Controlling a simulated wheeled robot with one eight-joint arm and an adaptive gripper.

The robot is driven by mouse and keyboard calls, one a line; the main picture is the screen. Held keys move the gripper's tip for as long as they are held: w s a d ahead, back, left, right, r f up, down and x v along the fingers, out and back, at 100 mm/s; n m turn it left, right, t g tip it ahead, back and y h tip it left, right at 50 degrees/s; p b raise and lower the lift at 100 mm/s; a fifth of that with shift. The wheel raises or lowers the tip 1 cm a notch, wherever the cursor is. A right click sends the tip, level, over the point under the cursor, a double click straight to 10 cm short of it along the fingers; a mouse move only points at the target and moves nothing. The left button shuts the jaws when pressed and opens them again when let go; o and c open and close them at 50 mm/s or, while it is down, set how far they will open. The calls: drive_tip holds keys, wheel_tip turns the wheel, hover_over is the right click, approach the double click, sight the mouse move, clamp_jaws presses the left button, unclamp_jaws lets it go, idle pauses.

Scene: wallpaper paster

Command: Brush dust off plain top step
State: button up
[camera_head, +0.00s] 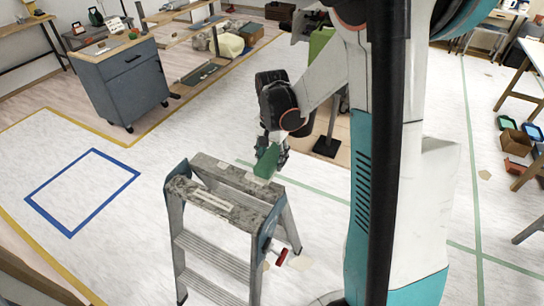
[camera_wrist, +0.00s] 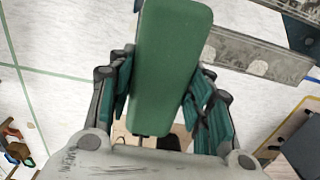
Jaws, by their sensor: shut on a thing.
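A grey stepladder (camera_head: 236,205) stands on the pale floor in the head view. Its top step (camera_head: 222,205) has dark, dusty-looking patches and a pale strip. Part of the ladder also shows at the upper right of the wrist view (camera_wrist: 250,52). My gripper (camera_head: 272,152) is just above and behind the top step's far right corner. It is shut on a green brush (camera_wrist: 168,70), seen as a long green block between the fingers. The brush also shows in the head view (camera_head: 267,161).
A red-handled item (camera_head: 281,257) is at the ladder's right side. A grey cabinet (camera_head: 125,85) stands at the back left. A blue taped square (camera_head: 82,192) marks clear floor left of the ladder. Coloured bins (camera_head: 515,140) stand at the far right.

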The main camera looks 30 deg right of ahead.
drive_tip(key=shift+f+b, duration=2.6)
drive_tip(key=shift+f, duration=0.7)
drive_tip(key=shift+f, duration=1.25)
drive_tip(key=shift+s+f, duration=0.1)
drive_tip(key=shift+c, duration=0.9)
idle(0.5)
drive_tip(key=shift+w+a, duration=0.45)
drive_tip(key=shift+w, duration=0.3)
drive_tip(key=shift+w+a, duration=0.45)
drive_tip(key=shift+w, duration=0.25)
